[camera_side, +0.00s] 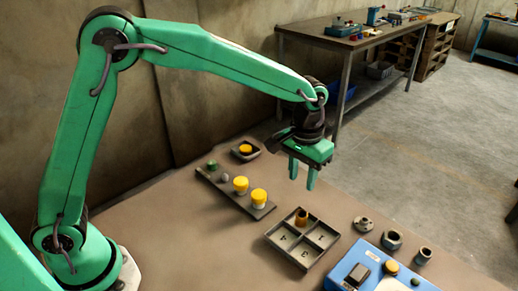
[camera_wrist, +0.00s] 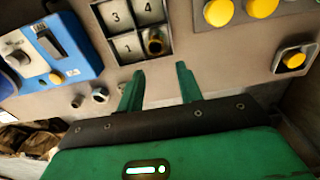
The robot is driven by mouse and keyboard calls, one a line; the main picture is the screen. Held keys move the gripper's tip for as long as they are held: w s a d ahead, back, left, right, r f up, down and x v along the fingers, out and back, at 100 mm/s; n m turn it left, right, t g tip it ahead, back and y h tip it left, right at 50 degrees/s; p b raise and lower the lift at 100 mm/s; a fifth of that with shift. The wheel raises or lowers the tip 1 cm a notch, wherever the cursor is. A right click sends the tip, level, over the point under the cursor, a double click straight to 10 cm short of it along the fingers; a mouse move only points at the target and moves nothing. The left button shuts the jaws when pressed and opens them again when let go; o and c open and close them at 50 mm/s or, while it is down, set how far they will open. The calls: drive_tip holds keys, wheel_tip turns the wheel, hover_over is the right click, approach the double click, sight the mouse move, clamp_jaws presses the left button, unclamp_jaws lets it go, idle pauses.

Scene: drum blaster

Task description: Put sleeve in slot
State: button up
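A brass-brown hollow sleeve (camera_side: 301,217) stands upright in the far compartment of the dark four-slot tray (camera_side: 303,238). In the wrist view the sleeve (camera_wrist: 155,43) is in the lower right slot, and the tray's other slots show the numbers 3, 4 and 1. The number under the sleeve is hidden. My gripper (camera_side: 302,185) hangs in the air above the table, beyond the tray, with its fingers pointing down. In the wrist view my gripper (camera_wrist: 159,69) has its two fingers spread with nothing between them. It is apart from the sleeve.
A dark strip (camera_side: 235,196) with yellow-topped pieces lies left of the tray, and a small dish (camera_side: 246,150) with a yellow piece lies behind it. A blue device (camera_side: 362,270) stands right. A flanged part (camera_side: 364,223), a nut (camera_side: 393,239) and a ring (camera_side: 422,256) lie beyond.

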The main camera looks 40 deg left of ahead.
drive_tip(key=s+a+r+t, duration=0.3)
drive_tip(key=s+a+r, duration=0.7)
drive_tip(key=a+r, duration=0.1)
drive_tip(key=s+a+t, duration=0.2)
drive_tip(key=s+a, duration=0.4)
drive_tip(key=s, duration=0.7)
drive_tip(key=shift+a+f, duration=0.25)
drive_tip(key=shift+a, duration=0.15)
